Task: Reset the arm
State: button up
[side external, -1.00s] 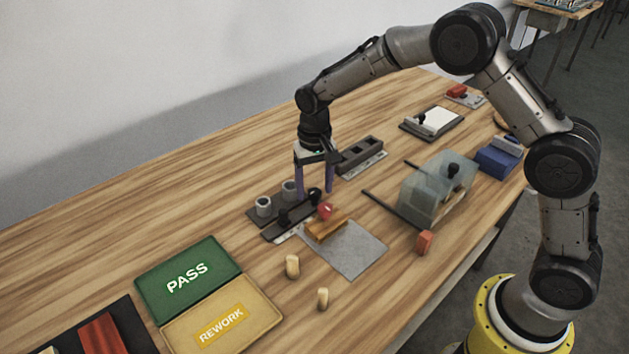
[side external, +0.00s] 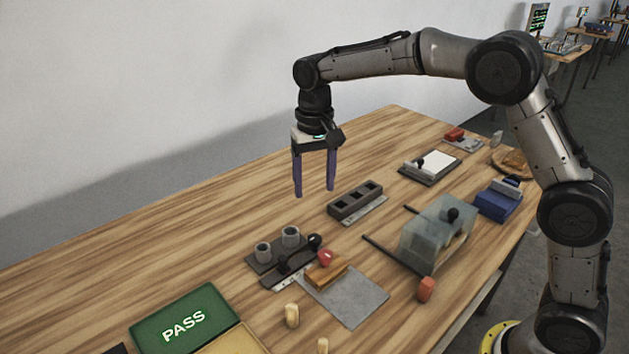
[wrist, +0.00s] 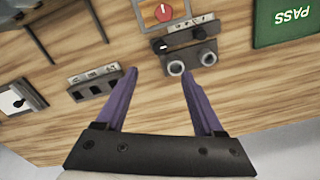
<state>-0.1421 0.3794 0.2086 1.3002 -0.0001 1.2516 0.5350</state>
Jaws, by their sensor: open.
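My gripper (side external: 315,190) has two purple fingers and is open, with nothing between them. In the side view it hangs pointing down, well above the wooden table, behind and above the dark slotted block (side external: 355,201). In the wrist view the fingers of my gripper (wrist: 158,72) are spread wide, with bare table and part of a dark fixture with two grey cups (wrist: 190,62) seen between and beyond them.
The fixture with two cups (side external: 268,259), an orange block with a red knob (side external: 325,272) and a grey sheet (side external: 358,305) lie below. A clear cover (side external: 432,238) stands to the right. A green PASS tray (side external: 185,322) is at front left. The far-left table is bare.

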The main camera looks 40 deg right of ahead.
jog(key=s+d+r+t, duration=0.2)
jog(key=s+d+r, duration=0.1)
jog(key=s+r, duration=0.45)
jog(key=s+d+r+t, duration=0.2)
jog(key=s+r, duration=0.5)
jog(key=s, duration=0.1)
jog(key=s+d+f+n, duration=0.1)
jog(key=s+f+n, duration=0.1)
jog(key=s+f, duration=0.3)
jog(key=s+f+n+t, duration=0.1)
jog(key=s+f, duration=0.4)
jog(key=s, duration=0.5)
jog(key=shift+s+d+n+t, duration=0.3)
jog(key=shift+d+n, duration=0.1)
jog(key=shift+n, duration=0.4)
